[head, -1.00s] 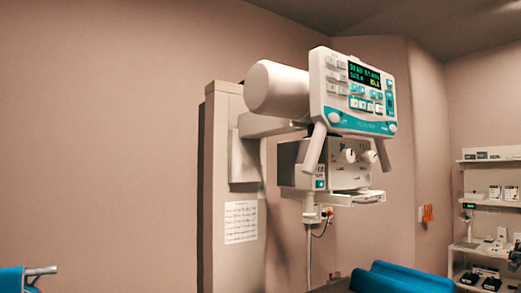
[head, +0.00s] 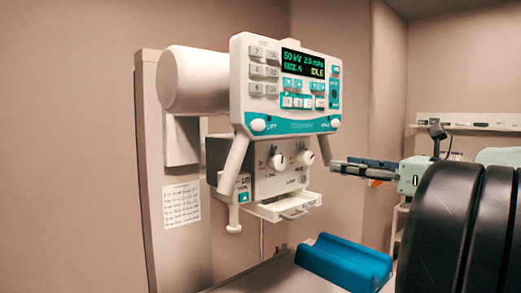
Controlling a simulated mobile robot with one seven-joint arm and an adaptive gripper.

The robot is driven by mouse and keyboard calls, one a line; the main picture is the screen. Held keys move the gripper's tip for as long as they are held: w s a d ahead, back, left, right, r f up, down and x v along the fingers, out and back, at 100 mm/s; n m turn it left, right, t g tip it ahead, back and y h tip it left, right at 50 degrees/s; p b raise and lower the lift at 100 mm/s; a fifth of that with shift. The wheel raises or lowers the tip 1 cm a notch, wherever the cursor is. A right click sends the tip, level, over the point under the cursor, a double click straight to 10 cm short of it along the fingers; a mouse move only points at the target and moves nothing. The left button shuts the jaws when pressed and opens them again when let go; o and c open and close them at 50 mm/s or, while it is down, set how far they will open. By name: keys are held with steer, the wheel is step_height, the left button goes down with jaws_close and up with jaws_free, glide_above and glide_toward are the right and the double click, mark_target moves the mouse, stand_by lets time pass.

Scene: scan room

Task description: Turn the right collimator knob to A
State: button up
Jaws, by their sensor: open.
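The collimator box (head: 262,187) hangs under the control console (head: 285,85). Two round pale knobs sit on its front face: the left knob (head: 278,162) and the right knob (head: 305,158). The markings around the right knob are too small to read, so I cannot tell its setting. My gripper (head: 338,167) reaches in from the right at about knob height. Its fingertips are close to the right of the right knob and look apart from it. It is open, with nothing seen between the fingers.
Two slanted white handles, one on the right (head: 324,148), flank the collimator. A tray (head: 290,208) sticks out below it. A blue cradle (head: 345,262) lies lower right. A shelf (head: 465,127) stands behind my arm.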

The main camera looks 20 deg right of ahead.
mark_target(310, 160)
steer(key=p+x, duration=0.1)
steer(key=x, duration=0.9)
steer(key=shift+w+a+p, duration=0.25)
steer(key=shift+p, duration=0.1)
steer(key=c, duration=1.2)
